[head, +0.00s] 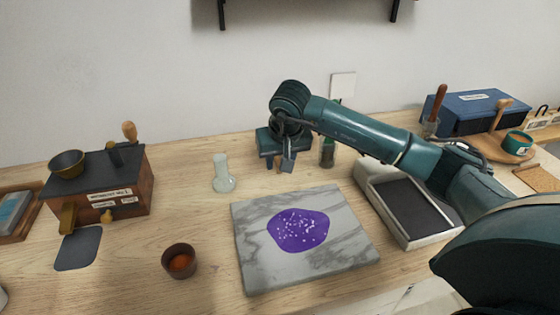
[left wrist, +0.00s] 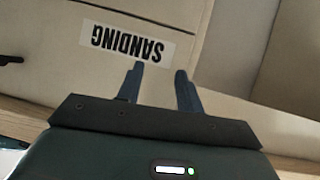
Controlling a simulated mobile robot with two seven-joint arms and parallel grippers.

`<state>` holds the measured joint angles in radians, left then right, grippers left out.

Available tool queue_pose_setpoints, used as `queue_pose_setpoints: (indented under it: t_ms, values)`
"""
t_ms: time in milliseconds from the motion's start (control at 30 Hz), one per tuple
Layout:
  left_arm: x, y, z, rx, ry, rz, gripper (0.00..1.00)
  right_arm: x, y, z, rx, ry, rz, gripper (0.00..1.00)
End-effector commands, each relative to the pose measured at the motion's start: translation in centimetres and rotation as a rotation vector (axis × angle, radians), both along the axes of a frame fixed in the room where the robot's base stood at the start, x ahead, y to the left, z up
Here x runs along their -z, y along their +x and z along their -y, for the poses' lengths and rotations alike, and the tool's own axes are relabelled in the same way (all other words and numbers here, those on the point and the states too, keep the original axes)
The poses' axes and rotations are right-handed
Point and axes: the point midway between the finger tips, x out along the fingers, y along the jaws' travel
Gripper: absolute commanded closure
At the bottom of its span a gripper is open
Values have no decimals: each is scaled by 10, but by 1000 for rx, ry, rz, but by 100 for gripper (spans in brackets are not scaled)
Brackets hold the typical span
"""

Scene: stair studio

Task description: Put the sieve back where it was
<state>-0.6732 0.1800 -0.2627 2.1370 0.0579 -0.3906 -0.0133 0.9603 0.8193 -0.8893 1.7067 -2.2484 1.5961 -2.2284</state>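I cannot pick out a sieve for certain in either view. A brass bowl-shaped piece (head: 66,163) sits on top of the wooden box with a dark lid (head: 118,190) at the left. My right gripper (head: 279,165) points down near the wall, behind the marble slab (head: 255,270). Its fingers are small and partly covered by its own body, so I cannot tell its opening or whether it holds anything. My left gripper (left wrist: 160,88) shows in the left wrist view with its two fingers apart and nothing between them, before a pale surface labelled SANDING (left wrist: 127,42).
A purple oval sheet with white flecks (head: 298,231) lies on the slab. A small brown cup (head: 179,262), a glass flask (head: 223,174) and a green bottle (head: 327,153) stand around it. A pale tray with a dark inside (head: 371,193) and a blue box (head: 475,113) are right.

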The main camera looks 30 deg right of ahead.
Motion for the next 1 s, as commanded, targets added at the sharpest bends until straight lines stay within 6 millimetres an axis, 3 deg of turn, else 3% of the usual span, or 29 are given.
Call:
queue_pose_setpoints:
  t_ms: [300,500,1000]
  values:
    - [3,0,1,1,-5,-1,64,-65,-23,-6,-1,-1,7,66]
    - [3,0,1,0,-7,-1,64,-93,-34,-9,-1,-2,3,66]
    - [3,0,1,0,-8,-1,64,-103,-39,-10,-1,-2,1,66]
